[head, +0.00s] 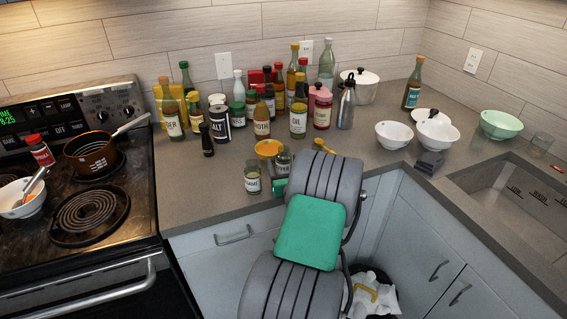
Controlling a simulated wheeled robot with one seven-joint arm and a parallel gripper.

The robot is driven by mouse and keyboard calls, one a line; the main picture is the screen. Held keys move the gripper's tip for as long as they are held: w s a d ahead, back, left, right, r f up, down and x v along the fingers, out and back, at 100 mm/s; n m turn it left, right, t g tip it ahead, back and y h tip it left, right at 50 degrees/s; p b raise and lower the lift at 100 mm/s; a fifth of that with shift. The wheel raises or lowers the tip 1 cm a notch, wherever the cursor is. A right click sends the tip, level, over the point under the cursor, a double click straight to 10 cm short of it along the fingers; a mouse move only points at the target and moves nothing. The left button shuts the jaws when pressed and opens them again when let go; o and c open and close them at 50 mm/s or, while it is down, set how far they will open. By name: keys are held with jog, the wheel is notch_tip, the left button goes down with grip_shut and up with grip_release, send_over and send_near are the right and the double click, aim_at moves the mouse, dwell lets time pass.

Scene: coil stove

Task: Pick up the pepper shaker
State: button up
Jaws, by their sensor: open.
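I cannot tell for certain which item is the pepper shaker. A small dark bottle with a black cap (207,140) stands upright at the left front of the bottle group, beside a can labelled SALT (220,124). Two small glass jars with labels, a nearer jar (252,178) and a farther jar (283,161), stand near the counter's front edge, left of my arm; their labels are too small to read surely. My arm rises from the bottom middle over the counter edge. My gripper is hidden behind it, and I see nothing held.
Several bottles crowd the counter (190,206) toward the wall. A yellow bowl (268,147) sits behind the jars. White bowls (394,134), a green bowl (500,124) and the sink (510,190) are right. The stove (125,228) is left. Counter front left is clear.

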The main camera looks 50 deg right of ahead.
jog(key=shift+c, duration=0.4)
grip_shut()
